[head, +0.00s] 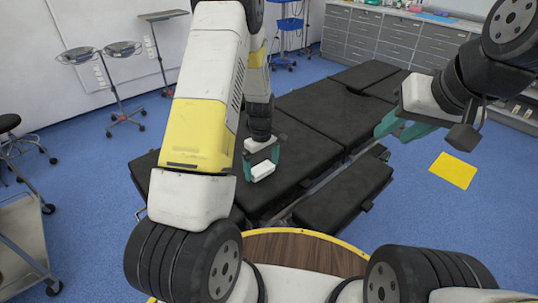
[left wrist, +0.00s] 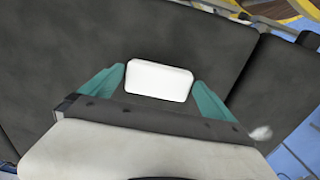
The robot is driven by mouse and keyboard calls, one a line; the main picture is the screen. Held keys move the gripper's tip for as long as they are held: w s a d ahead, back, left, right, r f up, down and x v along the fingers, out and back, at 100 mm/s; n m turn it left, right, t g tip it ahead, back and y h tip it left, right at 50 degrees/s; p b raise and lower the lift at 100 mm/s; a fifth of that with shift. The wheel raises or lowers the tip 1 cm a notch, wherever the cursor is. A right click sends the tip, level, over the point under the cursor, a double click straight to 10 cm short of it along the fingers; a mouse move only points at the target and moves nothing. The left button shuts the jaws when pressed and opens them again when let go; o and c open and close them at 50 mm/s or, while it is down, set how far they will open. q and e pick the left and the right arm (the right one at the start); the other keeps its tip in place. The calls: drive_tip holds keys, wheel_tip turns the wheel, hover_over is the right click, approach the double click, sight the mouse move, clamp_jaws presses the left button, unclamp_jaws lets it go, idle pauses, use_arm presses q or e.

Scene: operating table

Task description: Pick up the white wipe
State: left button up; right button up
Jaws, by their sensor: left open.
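The white wipe (head: 262,171) is a small white block over the black padded operating table (head: 305,115). My left gripper (head: 261,168) points down at it with its teal fingers open, one on each side. In the left wrist view the wipe (left wrist: 158,81) lies between the two fingertips (left wrist: 160,76), with small gaps seeming to show on both sides. I cannot tell how far above the pad the fingertips are. My right gripper (head: 396,129) is raised at the right, its teal fingers apart and nothing seen between them.
A yellow square (head: 453,171) lies on the blue floor at the right. A stand with two basins (head: 108,75) and a stool (head: 10,122) are at the left. Grey drawer cabinets (head: 385,38) line the back wall. The table pad around the wipe looks clear.

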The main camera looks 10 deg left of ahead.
sight(263, 168)
use_arm(q)
drive_tip(key=shift+f, duration=0.15)
drive_tip(key=c, duration=1.2)
drive_tip(key=shift+r, duration=0.4)
wheel_tip(263, 168, up, 3)
drive_tip(key=shift+d+r, duration=0.1)
drive_tip(key=s+d+r, duration=0.1)
drive_tip(key=s+d, duration=0.3)
drive_tip(key=s, duration=1.1)
drive_tip(key=shift+s, duration=0.2)
drive_tip(key=shift+d, duration=0.1)
